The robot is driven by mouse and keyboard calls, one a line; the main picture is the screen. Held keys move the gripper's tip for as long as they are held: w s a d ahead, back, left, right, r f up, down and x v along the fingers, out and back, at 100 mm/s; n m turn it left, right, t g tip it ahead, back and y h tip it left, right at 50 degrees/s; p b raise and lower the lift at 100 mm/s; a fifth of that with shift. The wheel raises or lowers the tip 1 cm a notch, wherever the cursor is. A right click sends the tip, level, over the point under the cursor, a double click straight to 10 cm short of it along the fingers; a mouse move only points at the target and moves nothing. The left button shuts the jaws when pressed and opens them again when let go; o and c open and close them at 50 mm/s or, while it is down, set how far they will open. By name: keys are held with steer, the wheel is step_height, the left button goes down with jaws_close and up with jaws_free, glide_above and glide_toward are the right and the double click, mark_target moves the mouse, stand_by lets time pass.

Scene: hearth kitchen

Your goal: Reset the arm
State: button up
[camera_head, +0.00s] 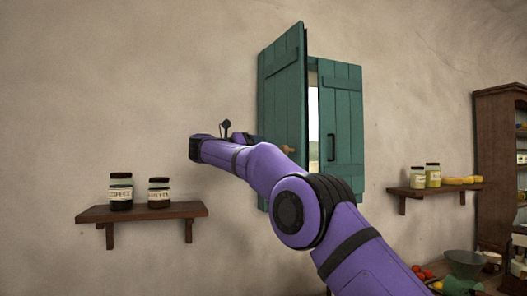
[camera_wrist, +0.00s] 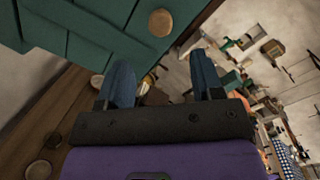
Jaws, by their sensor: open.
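My purple arm reaches up from the lower right in the head view. My gripper (camera_wrist: 165,88) shows in the wrist view with its two blue fingers spread apart and nothing between them. In the head view the gripper end is beside the left green shutter (camera_head: 281,90), and its fingers are mostly hidden. The left shutter stands swung out from the wall, and the right green shutter (camera_head: 342,125) lies nearer the wall, with a bright gap between them. In the wrist view a green shutter (camera_wrist: 90,35) with a round wooden knob (camera_wrist: 161,22) is close to the fingers.
A wall shelf (camera_head: 140,213) at left holds two labelled jars (camera_head: 121,192). Another shelf (camera_head: 437,188) at right holds jars and yellow things. A wooden cabinet (camera_head: 497,150) stands far right. Below it are a grey bowl (camera_head: 464,263) and red fruit (camera_head: 421,272).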

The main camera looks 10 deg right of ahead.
stand_by(0.4)
steer(key=s+d+r+n+t+y, duration=0.1)
steer(key=d+r+n+t, duration=0.25)
steer(key=r, duration=0.25)
steer(key=d+r+n+t, duration=0.2)
steer(key=r+n+t, duration=0.25)
steer(key=r, duration=0.25)
steer(key=s+d+r+n+t+y, duration=0.1)
steer(key=s+r+n+t+y, duration=0.2)
steer(key=n+y, duration=0.4)
steer(key=s+d+r+n+t+y, duration=0.1)
steer(key=s+n+t+y, duration=0.35)
steer(key=n, duration=0.35)
steer(key=s+d+f+n+g+y, duration=0.1)
steer(key=s+d+f+n+g, duration=0.3)
steer(key=s+f, duration=0.9)
steer(key=s+d+f+n+g+y, duration=0.1)
steer(key=s+d+f+n+g, duration=0.4)
steer(key=s+f, duration=0.9)
steer(key=s+d+f+n+g+y, duration=0.2)
steer(key=s+d+f+n+g, duration=0.3)
steer(key=s+f, duration=0.8)
steer(key=s+n+g, duration=0.3)
steer(key=s, duration=0.1)
steer(key=shift+s+d+f+g, duration=0.25)
steer(key=shift+s+f+g, duration=0.1)
steer(key=shift+s, duration=0.05)
